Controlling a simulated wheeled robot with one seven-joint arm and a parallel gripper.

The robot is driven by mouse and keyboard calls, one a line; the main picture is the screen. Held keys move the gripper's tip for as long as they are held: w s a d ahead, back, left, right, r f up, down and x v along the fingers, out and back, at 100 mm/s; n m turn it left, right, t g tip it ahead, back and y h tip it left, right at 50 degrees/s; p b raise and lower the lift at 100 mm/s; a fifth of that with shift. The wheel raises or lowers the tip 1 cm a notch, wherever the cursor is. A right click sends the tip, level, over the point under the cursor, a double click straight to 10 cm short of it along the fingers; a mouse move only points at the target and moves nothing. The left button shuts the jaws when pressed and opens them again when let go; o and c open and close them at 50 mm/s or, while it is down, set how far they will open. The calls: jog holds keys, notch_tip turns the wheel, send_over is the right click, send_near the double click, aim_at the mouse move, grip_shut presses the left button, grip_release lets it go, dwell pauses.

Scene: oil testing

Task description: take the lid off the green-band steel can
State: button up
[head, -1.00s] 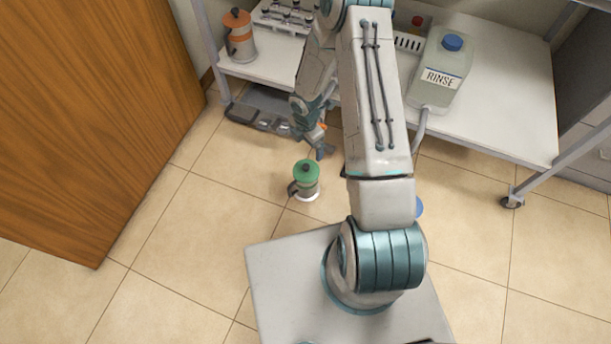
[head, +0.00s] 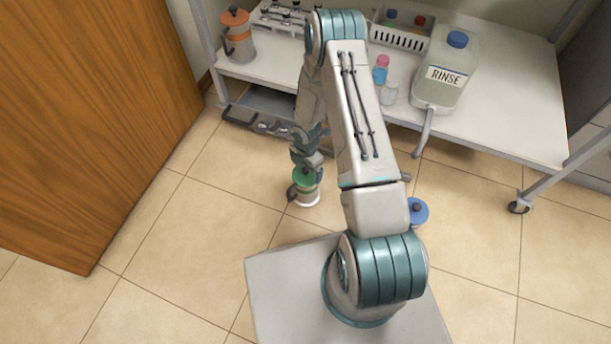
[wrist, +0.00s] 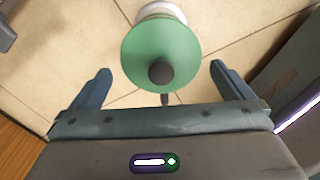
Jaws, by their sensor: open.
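The green-band steel can (head: 306,187) stands upright below my arm in the head view, with its green lid on top. In the wrist view the round green lid (wrist: 145,52) with its dark knob (wrist: 160,72) fills the upper middle. My gripper (wrist: 160,80) is open, with one finger on each side of the knob in the picture and clear space between. Nothing is held. In the head view my gripper (head: 309,160) is just above and behind the can's lid; its fingers are partly hidden, and I cannot tell the exact height gap.
A white cart (head: 500,120) behind holds an orange-banded can (head: 238,36), a RINSE jug (head: 447,70), a white basket (head: 400,38) and small bottles. A blue-lidded thing (head: 418,211) is right of my arm. A wooden door (head: 90,110) is at left; tiled floor there is free.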

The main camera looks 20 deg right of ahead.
notch_tip(320, 180, down, 2)
jog(key=shift+f+b, duration=0.25)
jog(key=shift+b, duration=0.1)
jog(key=c, duration=0.7)
jog(key=shift+r, duration=0.1)
